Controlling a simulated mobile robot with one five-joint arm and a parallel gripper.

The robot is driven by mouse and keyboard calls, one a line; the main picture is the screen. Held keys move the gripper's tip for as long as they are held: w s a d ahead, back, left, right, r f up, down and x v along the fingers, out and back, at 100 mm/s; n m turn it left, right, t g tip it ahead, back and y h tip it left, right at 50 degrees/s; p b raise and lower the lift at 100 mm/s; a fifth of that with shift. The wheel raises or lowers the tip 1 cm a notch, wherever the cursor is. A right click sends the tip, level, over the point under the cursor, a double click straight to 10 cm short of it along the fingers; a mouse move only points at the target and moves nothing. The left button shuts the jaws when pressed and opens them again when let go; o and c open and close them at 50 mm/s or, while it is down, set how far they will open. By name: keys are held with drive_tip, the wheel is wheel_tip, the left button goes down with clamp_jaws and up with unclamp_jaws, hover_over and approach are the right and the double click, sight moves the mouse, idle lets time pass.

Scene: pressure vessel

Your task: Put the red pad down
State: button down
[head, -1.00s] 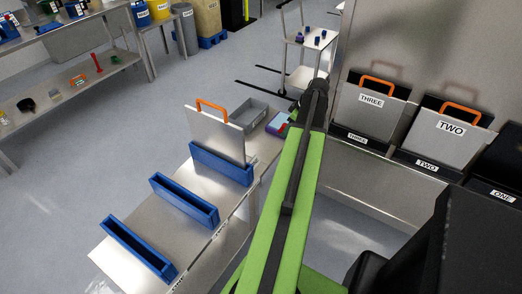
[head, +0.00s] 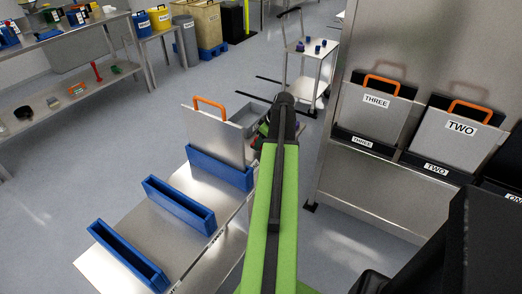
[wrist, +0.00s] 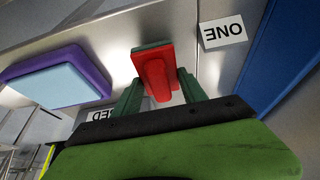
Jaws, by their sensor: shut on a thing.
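The red pad (wrist: 157,80) is a small red block with a dark green end, in the upper middle of the wrist view. My gripper (wrist: 160,90) has its two green fingers on either side of it, shut on it. A white label whose visible letters read "ED", upside down, lies partly hidden behind my gripper. I cannot tell whether the pad touches the metal surface (wrist: 115,65) beyond it. In the head view my arm hides the gripper and most of what is at its end.
A purple pad with a light blue face (wrist: 60,75) is left of my gripper. A "ONE" label (wrist: 223,31) and a blue rack (wrist: 285,60) are to the right. The metal bench (head: 150,235) carries blue holders (head: 178,203), one with an orange-handled plate (head: 213,133).

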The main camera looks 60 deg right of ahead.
wheel_tip(320, 180, down, 3)
drive_tip(key=shift+f+b, duration=0.15)
drive_tip(key=shift+b, duration=0.9)
drive_tip(key=shift+r, duration=0.3)
drive_tip(key=c, duration=0.6)
unclamp_jaws()
drive_tip(key=shift+c, duration=0.2)
drive_tip(key=shift+f, duration=0.1)
drive_tip(key=shift+f, duration=0.2)
drive_tip(key=p+v, duration=1.6)
drive_tip(key=v, duration=0.1)
drive_tip(key=shift+a+r, duration=0.2)
drive_tip(key=shift+r, duration=0.1)
